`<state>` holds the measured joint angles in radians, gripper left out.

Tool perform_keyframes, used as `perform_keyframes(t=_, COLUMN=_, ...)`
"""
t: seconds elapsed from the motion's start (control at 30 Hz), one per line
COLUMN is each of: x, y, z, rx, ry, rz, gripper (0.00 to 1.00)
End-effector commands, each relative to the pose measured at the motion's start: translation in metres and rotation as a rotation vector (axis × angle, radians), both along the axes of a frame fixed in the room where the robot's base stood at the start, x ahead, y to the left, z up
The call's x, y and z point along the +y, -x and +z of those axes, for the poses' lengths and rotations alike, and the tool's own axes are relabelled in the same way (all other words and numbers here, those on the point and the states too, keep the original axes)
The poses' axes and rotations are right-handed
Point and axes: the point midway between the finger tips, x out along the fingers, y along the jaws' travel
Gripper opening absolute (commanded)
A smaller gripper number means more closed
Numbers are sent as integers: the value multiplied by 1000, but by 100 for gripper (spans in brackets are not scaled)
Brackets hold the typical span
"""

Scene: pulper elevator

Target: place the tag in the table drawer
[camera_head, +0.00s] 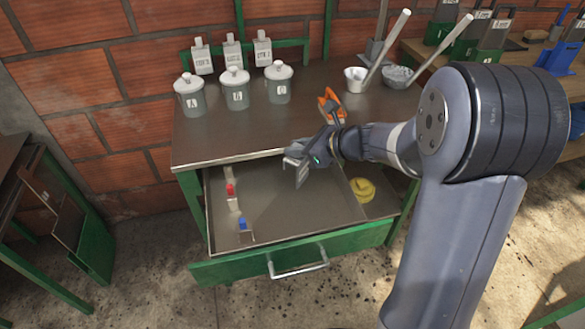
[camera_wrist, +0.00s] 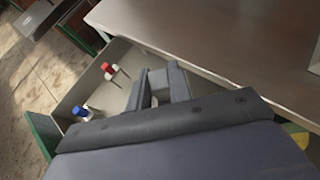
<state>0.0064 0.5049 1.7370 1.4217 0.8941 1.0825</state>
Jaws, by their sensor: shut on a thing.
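The table drawer (camera_head: 225,268) is pulled open below the table top, with its green front and metal handle towards the camera. My gripper (camera_head: 297,164) is above the rear middle of the open drawer, close to the table's front edge. It is shut on a small grey piece, taken to be the tag; the fingers largely hide it and its markings cannot be read. In the wrist view my gripper's fingers (camera_wrist: 158,88) point down into the drawer, whose wall (camera_wrist: 82,88) shows at left.
Small red (camera_head: 231,189) and blue (camera_head: 242,223) items lie in the drawer's left part; a yellow coil (camera_head: 362,189) lies at its right. The drawer's middle is clear.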

Motion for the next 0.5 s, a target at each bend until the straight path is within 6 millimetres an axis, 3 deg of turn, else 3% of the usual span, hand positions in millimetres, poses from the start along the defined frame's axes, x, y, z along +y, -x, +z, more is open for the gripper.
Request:
perform_keyframes(t=0.33, x=0, y=0, z=-40, rx=3, ry=0, rz=-1, gripper=0)
perform_keyframes(t=0.5, x=0, y=0, z=-44, rx=-2, ry=0, rz=-1, gripper=0)
